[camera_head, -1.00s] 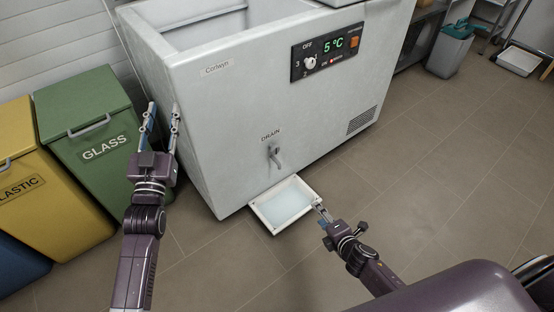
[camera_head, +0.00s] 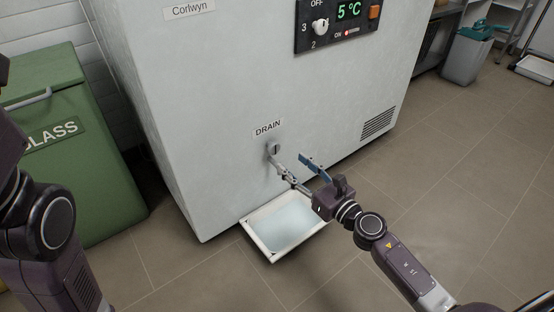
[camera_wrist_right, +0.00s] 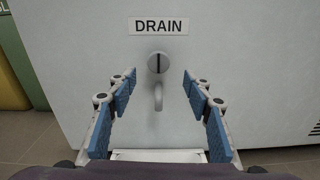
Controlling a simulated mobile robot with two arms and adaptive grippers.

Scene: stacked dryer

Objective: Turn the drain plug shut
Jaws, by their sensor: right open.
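The drain plug (camera_head: 273,149) is a round grey knob on the front of the white chest under the DRAIN label. In the right wrist view the plug (camera_wrist_right: 158,62) shows a dark upright slot, with a curved spout (camera_wrist_right: 158,96) hanging below it. My right gripper (camera_head: 291,165) is open in front of the plug, its blue-padded fingers pointing at the chest. In the wrist view the fingers (camera_wrist_right: 158,75) stand wide on either side of the plug and spout, with nothing between them touched. My left arm shows at the left edge; its fingertips are out of frame.
A shallow white tray (camera_head: 249,233) with pale liquid lies on the floor below the spout. The control panel (camera_head: 335,22) with a dial is above. A green GLASS bin (camera_head: 95,185) stands at left.

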